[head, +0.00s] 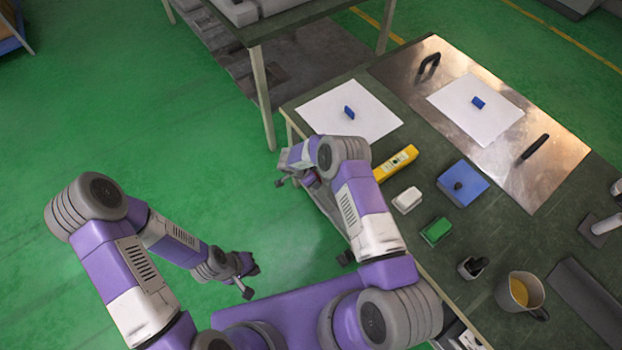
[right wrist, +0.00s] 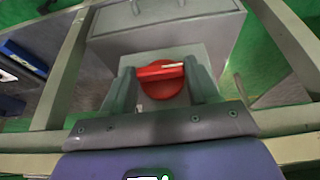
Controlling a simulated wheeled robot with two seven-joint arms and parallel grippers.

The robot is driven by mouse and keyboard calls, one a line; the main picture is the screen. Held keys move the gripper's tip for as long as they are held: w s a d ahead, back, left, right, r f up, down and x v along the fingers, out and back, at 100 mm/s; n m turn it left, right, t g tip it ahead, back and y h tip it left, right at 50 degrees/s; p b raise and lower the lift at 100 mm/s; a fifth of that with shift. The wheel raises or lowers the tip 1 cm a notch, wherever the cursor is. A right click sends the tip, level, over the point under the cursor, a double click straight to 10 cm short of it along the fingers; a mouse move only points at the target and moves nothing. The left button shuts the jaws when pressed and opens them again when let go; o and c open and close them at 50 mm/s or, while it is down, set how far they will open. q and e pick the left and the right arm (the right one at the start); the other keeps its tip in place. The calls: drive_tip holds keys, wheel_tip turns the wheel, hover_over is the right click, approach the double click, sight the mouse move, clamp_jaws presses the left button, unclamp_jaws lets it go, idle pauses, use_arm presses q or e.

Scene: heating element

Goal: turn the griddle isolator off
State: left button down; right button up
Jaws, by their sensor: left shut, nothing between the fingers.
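The isolator's red round knob (right wrist: 163,91) shows in the right wrist view, on a grey box front (right wrist: 150,60). Its raised grip bar lies nearly level, with a pale mark toward its right end. My right gripper (right wrist: 161,74) is open, one finger left and one right of the knob; I cannot tell whether they touch it. In the head view my right gripper (head: 287,172) is at the table's left side, low by the edge, and the isolator cannot be made out there. My left gripper (head: 246,279) is shut and empty over the green floor, away from the table.
The dark table (head: 402,232) holds white sheets, a yellow tool (head: 396,163), a blue block (head: 462,184), a green block (head: 436,232) and a jug (head: 519,292). A metal plate (head: 543,178) lies at its right. Open green floor (head: 130,90) lies left of the table.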

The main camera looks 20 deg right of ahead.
drive_tip(key=o, duration=0.5)
drive_tip(key=shift+c, duration=0.2)
use_arm(q)
wheel_tip(320, 180, up, 2)
drive_tip(key=p, duration=0.2)
drive_tip(key=shift+r+p, duration=0.25)
drive_tip(key=shift+p, duration=0.05)
use_arm(e)
drive_tip(key=w+v, duration=0.1)
drive_tip(key=v, duration=0.6)
drive_tip(key=shift+s+r, duration=0.3)
drive_tip(key=shift+s, duration=0.2)
